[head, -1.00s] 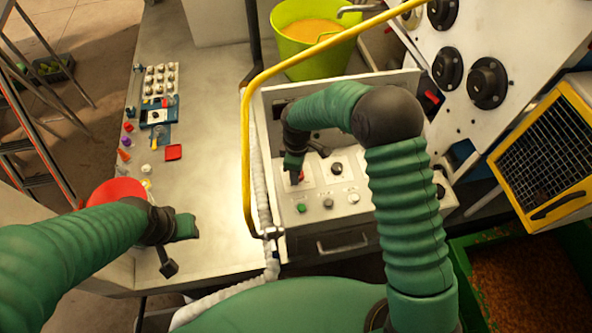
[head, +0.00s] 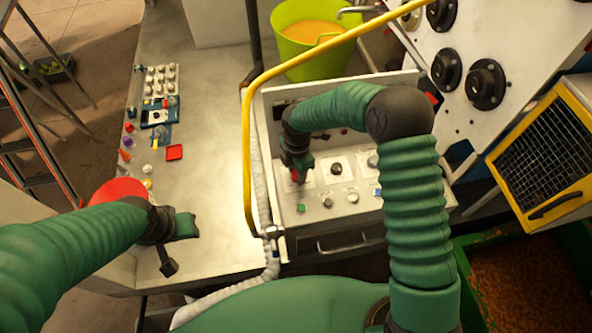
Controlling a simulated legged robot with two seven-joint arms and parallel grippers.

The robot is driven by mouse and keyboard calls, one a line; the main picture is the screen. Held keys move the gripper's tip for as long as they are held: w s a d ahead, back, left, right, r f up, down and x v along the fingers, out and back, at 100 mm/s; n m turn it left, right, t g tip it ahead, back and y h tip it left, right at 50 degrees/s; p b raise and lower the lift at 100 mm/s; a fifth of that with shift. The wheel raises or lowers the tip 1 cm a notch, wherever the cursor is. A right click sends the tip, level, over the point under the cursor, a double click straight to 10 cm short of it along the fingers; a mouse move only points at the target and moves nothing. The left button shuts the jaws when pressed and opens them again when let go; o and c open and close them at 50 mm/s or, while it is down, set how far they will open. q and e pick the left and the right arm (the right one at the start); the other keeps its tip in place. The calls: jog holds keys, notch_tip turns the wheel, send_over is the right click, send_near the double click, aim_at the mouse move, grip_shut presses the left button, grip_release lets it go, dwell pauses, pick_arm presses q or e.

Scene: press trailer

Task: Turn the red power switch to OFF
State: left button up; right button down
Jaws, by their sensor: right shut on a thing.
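The control panel (head: 318,216) is a light box with knobs and buttons on its sloped face. The red power switch (head: 295,177) is at the panel's left, and only a little of its red shows below my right gripper. My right gripper (head: 296,170) points down at the switch, shut on it; my arm and hand hide most of the contact. My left gripper (head: 186,226) is over the counter at the lower left, away from the panel; its finger gap is not clear.
A yellow rail (head: 247,150) runs along the panel's left side. A green button (head: 301,208) and black knobs (head: 336,169) are close to the switch. A lime bucket (head: 310,40) stands behind. The pale counter (head: 205,120) has free room in its middle.

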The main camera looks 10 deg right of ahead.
jog(key=shift+w+d+r+n, duration=0.15)
jog(key=shift+w+r+n, duration=0.05)
jog(key=shift+w+n, duration=0.1)
dwell(0.4)
jog(key=c, duration=1.1)
grip_release()
jog(key=shift+o, duration=1)
jog(key=shift+f, duration=0.1)
jog(key=shift+s+d+f, duration=0.1)
notch_tip(320, 180, up, 17)
jog(key=b, duration=0.4)
jog(key=shift+f, duration=0.2)
